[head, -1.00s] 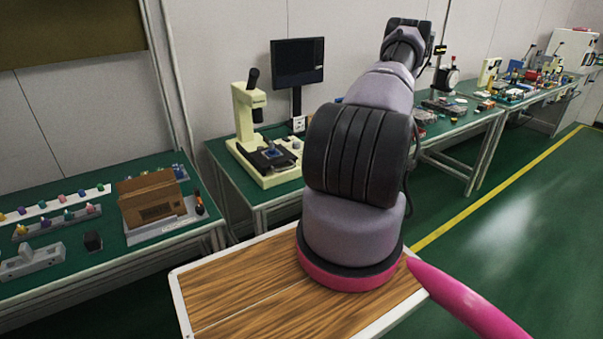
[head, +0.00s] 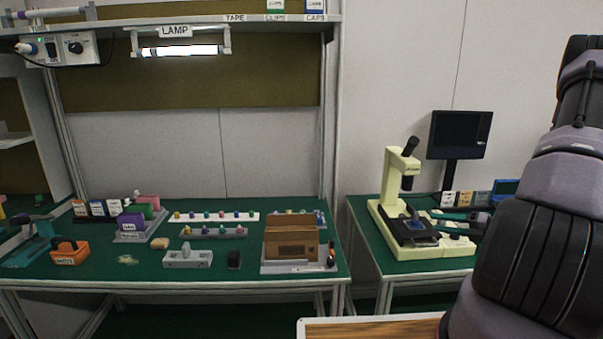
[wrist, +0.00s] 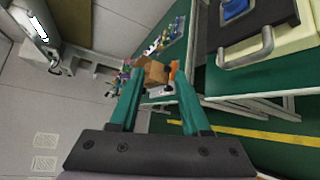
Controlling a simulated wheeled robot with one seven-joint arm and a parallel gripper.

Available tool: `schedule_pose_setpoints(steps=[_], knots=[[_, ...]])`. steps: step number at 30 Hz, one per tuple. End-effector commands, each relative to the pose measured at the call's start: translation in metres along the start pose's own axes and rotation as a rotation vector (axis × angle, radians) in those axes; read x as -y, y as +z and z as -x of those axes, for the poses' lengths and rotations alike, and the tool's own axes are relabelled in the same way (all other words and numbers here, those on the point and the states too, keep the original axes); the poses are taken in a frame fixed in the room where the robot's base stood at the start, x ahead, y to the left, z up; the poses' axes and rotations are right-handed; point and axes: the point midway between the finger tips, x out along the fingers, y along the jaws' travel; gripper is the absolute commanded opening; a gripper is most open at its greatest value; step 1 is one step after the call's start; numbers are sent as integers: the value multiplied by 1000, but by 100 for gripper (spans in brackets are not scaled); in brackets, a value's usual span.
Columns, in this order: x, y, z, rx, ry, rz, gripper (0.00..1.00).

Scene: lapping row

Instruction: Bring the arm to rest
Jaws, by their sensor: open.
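My arm (head: 540,235) rises along the right edge of the head view, with its upper part cut off by the frame. My gripper (head: 436,222) shows as two teal fingers in front of the microscope's right side. In the wrist view my gripper (wrist: 157,75) is open, with its teal fingers spread and nothing held between them. The brown box (wrist: 155,72) shows between the fingertips, on the bench in the background.
The cream microscope (head: 390,185) stands on the right bench by a dark monitor (head: 459,135). A lamp (head: 180,50) hangs above. Wall lies behind.

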Motion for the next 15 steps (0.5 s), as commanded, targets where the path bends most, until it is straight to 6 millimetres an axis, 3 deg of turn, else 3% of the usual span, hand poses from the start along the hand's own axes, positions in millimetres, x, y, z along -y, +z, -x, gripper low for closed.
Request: schedule_pose_setpoints(steps=[1,6,15], knots=[[-28,2,-6,-70,5,119,47],[-104,-10,-17,-292,28,494,47],[-214,-48,-14,-648,88,1177,47]])
